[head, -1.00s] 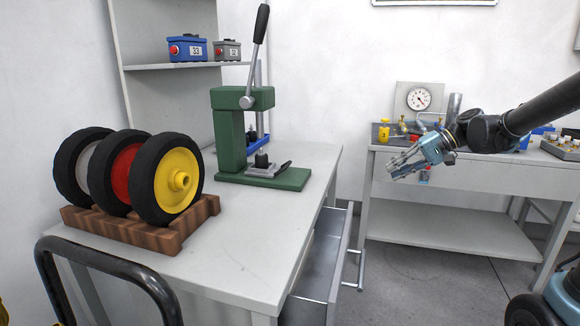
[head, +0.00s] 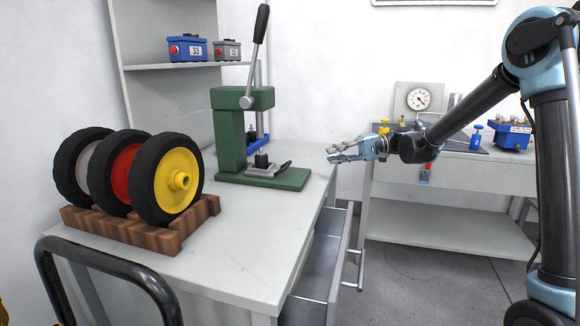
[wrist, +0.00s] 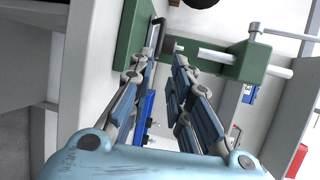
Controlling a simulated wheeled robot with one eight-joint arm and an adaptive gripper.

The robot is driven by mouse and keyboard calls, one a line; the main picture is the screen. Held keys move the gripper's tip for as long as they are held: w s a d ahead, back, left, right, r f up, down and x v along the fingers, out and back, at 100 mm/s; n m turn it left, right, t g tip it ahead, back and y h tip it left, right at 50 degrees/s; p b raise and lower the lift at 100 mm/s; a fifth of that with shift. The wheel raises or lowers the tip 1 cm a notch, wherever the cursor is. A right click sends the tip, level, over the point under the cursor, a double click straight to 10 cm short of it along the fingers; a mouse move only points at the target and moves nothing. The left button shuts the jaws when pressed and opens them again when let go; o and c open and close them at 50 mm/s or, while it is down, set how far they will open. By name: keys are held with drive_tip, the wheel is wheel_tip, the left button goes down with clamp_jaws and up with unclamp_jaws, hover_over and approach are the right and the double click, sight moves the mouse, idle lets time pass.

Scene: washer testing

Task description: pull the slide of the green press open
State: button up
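The green press (head: 230,135) stands on the grey table, its long lever with a black grip (head: 260,25) raised. The slide (head: 268,170), a small metal plate with a dark upturned handle (head: 284,165), lies on the press's green base below the ram. My gripper (head: 331,153) is in the air by the table's right edge, right of the press and apart from it, pointing left. In the wrist view my gripper (wrist: 168,60) has its two fingers spread with nothing between them. The press (wrist: 240,62) appears sideways beyond the fingertips, and the dark handle (wrist: 156,32) shows near them.
Three wheels (head: 166,185) sit in a wooden rack (head: 150,240) at the table's left. An open drawer (head: 320,262) juts out below my gripper. A shelf with two boxes (head: 188,48) is behind. A second bench (head: 450,170) stands at right.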

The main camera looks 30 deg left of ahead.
sight(290, 164)
drive_tip(key=x, duration=1.6)
drive_tip(key=shift+s+a, duration=0.15)
drive_tip(key=shift+a, duration=0.05)
clamp_jaws()
drive_tip(key=shift+d, duration=0.15)
